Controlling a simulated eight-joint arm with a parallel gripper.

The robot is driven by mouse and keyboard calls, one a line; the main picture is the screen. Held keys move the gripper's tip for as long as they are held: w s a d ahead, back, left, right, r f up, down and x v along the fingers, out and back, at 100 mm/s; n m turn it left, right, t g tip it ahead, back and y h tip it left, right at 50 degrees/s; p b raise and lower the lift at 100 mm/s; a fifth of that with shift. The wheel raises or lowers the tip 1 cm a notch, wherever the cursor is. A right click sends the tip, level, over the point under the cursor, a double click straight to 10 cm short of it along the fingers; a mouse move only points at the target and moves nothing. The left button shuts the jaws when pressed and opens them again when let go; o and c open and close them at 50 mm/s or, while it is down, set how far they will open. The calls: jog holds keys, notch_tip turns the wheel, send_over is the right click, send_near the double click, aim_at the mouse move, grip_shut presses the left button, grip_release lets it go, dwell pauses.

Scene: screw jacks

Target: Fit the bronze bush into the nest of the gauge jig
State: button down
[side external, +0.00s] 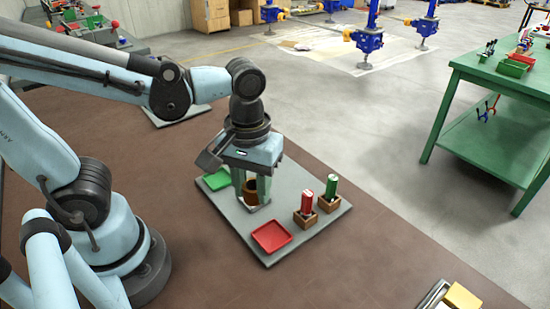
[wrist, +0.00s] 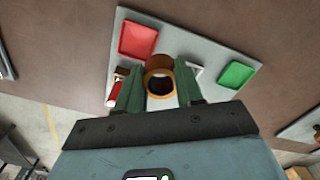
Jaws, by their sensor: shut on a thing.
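The bronze bush (wrist: 160,65) is between the two green fingers of my gripper (wrist: 160,77) in the wrist view, with its open bore showing. My gripper is shut on it. In the side external view my gripper (side external: 252,190) points down over the grey board, and the bush (side external: 250,187) shows between the fingers. A pale grey part, probably the gauge jig (side external: 250,206), shows low by the fingertips. A bit of it also shows beside the right finger in the wrist view (wrist: 197,70). The fingers and bush hide the nest. I cannot tell whether the bush touches the jig.
The grey board (side external: 310,233) carries a red tray (side external: 272,236), a green tray (side external: 216,180), and red (side external: 307,203) and green (side external: 331,187) pieces upright in wooden holders close to the right of my gripper. A green table (side external: 490,110) stands farther right.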

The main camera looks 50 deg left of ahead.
jog(key=w+a+f, duration=0.1)
jog(key=a, duration=0.1)
jog(key=w+a+f, duration=0.1)
jog(key=a+f, duration=0.1)
jog(key=w+a+f, duration=0.1)
jog(key=w+a, duration=0.1)
jog(key=shift+a+f, duration=0.35)
jog(key=shift+f, duration=2)
jog(key=shift+w+f, duration=0.1)
jog(key=shift+f, duration=0.5)
jog(key=c, duration=0.7)
grip_release()
jog(key=shift+c, duration=0.2)
notch_tip(320, 180, up, 13)
jog(key=m+t, duration=0.6)
jog(key=t, duration=0.1)
jog(key=shift+w+a, duration=0.1)
jog(key=shift+w, duration=0.25)
